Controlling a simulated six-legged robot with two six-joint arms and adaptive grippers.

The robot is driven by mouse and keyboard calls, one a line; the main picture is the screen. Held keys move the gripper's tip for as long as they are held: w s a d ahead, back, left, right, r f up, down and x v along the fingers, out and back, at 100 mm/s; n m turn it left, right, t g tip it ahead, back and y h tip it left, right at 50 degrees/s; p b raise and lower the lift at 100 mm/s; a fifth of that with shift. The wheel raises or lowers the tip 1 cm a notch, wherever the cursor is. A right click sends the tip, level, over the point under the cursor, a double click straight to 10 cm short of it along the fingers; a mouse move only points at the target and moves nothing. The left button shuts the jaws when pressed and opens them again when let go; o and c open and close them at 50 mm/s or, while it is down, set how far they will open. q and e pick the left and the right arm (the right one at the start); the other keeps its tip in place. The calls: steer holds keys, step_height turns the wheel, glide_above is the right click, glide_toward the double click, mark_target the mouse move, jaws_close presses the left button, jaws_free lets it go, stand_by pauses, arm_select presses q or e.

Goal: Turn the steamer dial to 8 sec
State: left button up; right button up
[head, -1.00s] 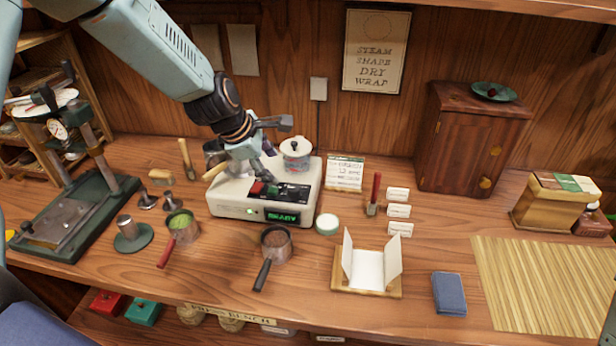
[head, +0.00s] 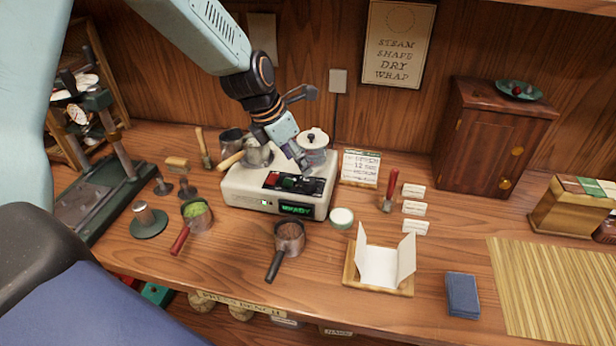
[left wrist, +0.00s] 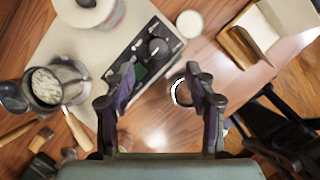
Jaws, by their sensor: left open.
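The steamer (head: 250,190) is a cream box on the bench with a lit green display (head: 297,209) and a dark control panel holding red and green buttons. In the left wrist view the dark panel (left wrist: 142,52) shows a round black dial (left wrist: 158,47) with a pale pointer line; its markings are too small to read. My left gripper (head: 302,166) is over the panel from behind. In the left wrist view its two fingers (left wrist: 158,90) are apart, with nothing between them, and the dial lies beyond the fingertips. My right gripper is not in view.
A lidded pot (head: 312,150) and a metal cup stand on the steamer's back, close to my gripper. Two handled pans, one with green contents (head: 196,215) and one with brown contents (head: 289,236), stand in front. A white tub (head: 342,217) sits at right.

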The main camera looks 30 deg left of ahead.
mark_target(309, 181)
arm_select(q)
steer(key=b+x, duration=0.1)
steer(key=x, duration=0.1)
steer(key=b+x, duration=0.1)
steer(key=x, duration=0.4)
steer(key=shift+w+a+b, duration=0.1)
steer(key=shift+a+b, duration=0.15)
steer(key=shift+b, duration=0.15)
steer(key=shift+w+d+f, duration=0.1)
steer(key=shift+f, duration=0.2)
steer(key=shift+d, duration=0.25)
steer(key=shift+w+a+f, duration=0.1)
steer(key=shift+a, duration=0.1)
steer(key=shift+c, duration=1.1)
steer(key=shift+d, duration=0.1)
steer(key=c, duration=0.9)
